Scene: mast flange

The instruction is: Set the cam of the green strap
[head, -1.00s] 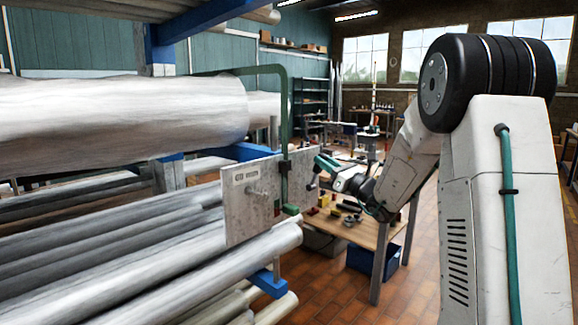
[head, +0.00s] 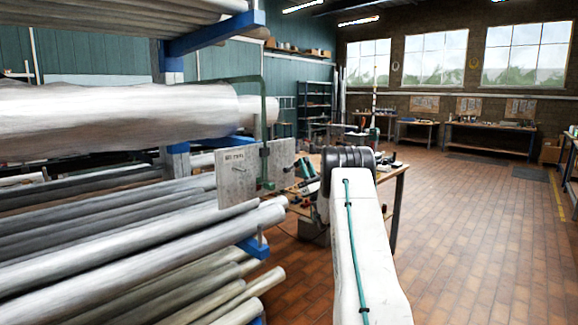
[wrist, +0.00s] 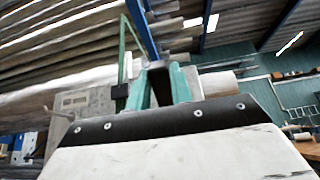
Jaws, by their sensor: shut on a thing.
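The green strap (head: 263,105) runs level over the big upper pipe, then bends down in front of a grey metal plate (head: 237,178). A small dark piece, perhaps the cam, sits on the strap's upright run, and a green foot lies low on the plate. The strap also shows in the wrist view (wrist: 122,55), with a black block (wrist: 118,91) on it. My gripper (head: 303,168) is right of the plate, apart from the strap as far as I can tell. In the wrist view its teal fingers (wrist: 161,85) close on a dark piece (wrist: 157,72), which I cannot identify.
Large pipes (head: 110,115) fill the rack at the left, held by blue arms (head: 212,35). A workbench (head: 398,190) with small items stands behind my arm. The tiled floor (head: 470,220) at the right is open.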

